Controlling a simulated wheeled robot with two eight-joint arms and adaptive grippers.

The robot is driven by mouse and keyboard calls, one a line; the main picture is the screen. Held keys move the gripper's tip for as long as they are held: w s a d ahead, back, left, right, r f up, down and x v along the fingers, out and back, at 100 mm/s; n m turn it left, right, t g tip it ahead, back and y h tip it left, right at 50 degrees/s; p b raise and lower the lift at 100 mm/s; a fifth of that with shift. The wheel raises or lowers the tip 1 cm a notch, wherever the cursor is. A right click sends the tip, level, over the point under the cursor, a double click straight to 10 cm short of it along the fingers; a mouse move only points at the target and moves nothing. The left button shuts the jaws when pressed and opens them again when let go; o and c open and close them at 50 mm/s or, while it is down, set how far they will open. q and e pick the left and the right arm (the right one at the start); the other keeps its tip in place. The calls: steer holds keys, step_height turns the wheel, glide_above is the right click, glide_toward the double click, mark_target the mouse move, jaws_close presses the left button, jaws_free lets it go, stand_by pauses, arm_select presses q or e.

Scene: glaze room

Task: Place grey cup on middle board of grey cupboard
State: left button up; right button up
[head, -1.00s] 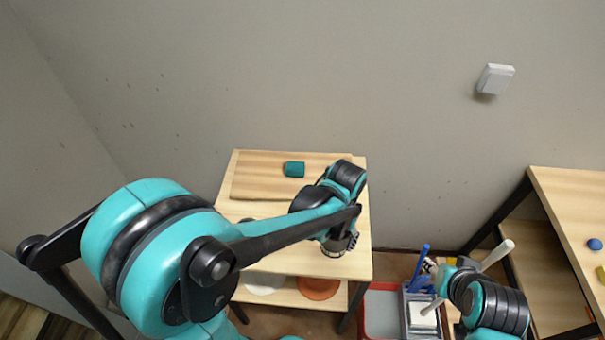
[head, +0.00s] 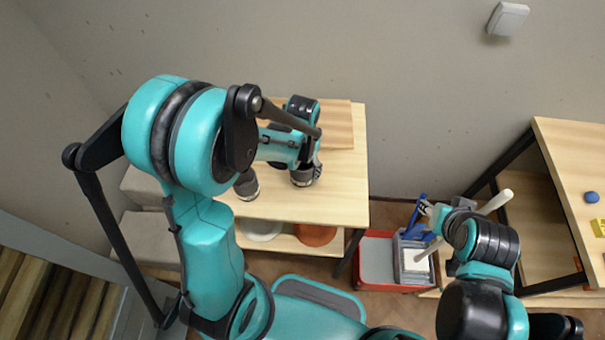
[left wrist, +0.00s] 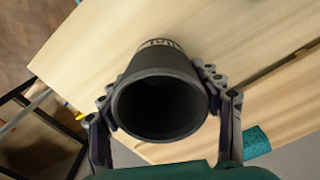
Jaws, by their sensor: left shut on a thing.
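The grey cup (head: 303,178) is dark with a pale band near its base. My left gripper (head: 307,165) is shut on it over the light wooden table. In the left wrist view the cup (left wrist: 160,105) sits mouth toward the camera between both fingers (left wrist: 168,100). I cannot tell its height above the tabletop. A similar dark cup (head: 247,186) stands to its left, partly behind my arm.
The wooden table (head: 340,190) has free room at its right. Its lower shelf holds a white plate (head: 262,231) and an orange plate (head: 315,236). A teal object (left wrist: 256,142) lies on a board.

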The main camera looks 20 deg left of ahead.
arm_select(q)
step_height(320, 180, down, 3)
steer(key=shift+w+f+b, duration=0.1)
steer(key=shift+f+b, duration=0.05)
steer(key=shift+b, duration=0.2)
steer(key=shift+f, duration=0.2)
steer(key=o, duration=1.4)
steer(key=shift+r, duration=0.1)
steer(key=shift+c, duration=0.2)
